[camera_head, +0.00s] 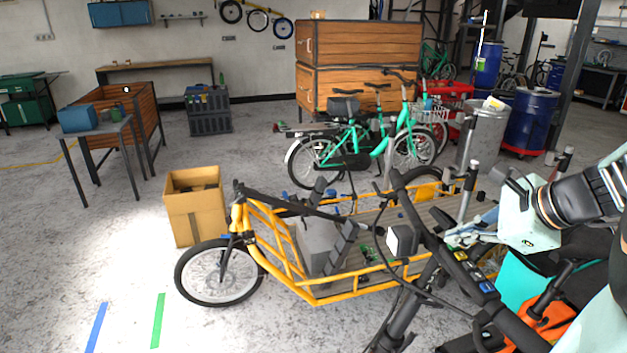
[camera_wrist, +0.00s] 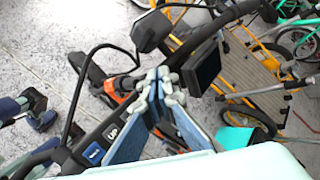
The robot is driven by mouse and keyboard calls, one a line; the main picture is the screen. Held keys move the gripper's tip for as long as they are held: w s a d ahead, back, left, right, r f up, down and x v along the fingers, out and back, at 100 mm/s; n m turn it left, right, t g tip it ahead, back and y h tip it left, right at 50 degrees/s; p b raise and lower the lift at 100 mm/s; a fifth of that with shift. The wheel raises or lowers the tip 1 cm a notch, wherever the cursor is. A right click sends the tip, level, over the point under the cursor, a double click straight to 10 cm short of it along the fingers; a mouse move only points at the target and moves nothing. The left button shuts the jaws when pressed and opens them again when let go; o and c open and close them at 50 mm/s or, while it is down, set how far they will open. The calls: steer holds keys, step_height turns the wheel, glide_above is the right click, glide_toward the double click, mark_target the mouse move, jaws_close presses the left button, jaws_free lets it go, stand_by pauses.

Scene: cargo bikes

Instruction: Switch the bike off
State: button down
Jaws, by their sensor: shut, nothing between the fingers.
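The dark handlebar (camera_head: 430,245) of the near bike crosses the right foreground in the head view. A row of buttons (camera_head: 474,271) sits on it; in the wrist view a dark button marked UP (camera_wrist: 112,132) and a blue button (camera_wrist: 93,153) show at lower left. A dark display (camera_wrist: 205,65) is on the handlebar at upper right of the wrist view. My gripper (camera_head: 455,240) is shut and empty over the handlebar beside the buttons. In the wrist view its fingers (camera_wrist: 158,85) cover part of the bar between the buttons and the display; contact cannot be told.
A yellow cargo bike (camera_head: 345,292) with a wooden bed stands just beyond the handlebar. An orange part (camera_head: 548,322) lies below my arm. A cardboard box (camera_head: 195,212) and green bikes (camera_head: 370,150) stand farther back. The floor at left is mostly clear.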

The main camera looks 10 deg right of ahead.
step_height(320, 180, up, 6)
steer(key=p, duration=0.4)
steer(key=shift+w+p, duration=0.15)
steer(key=shift+p, duration=0.25)
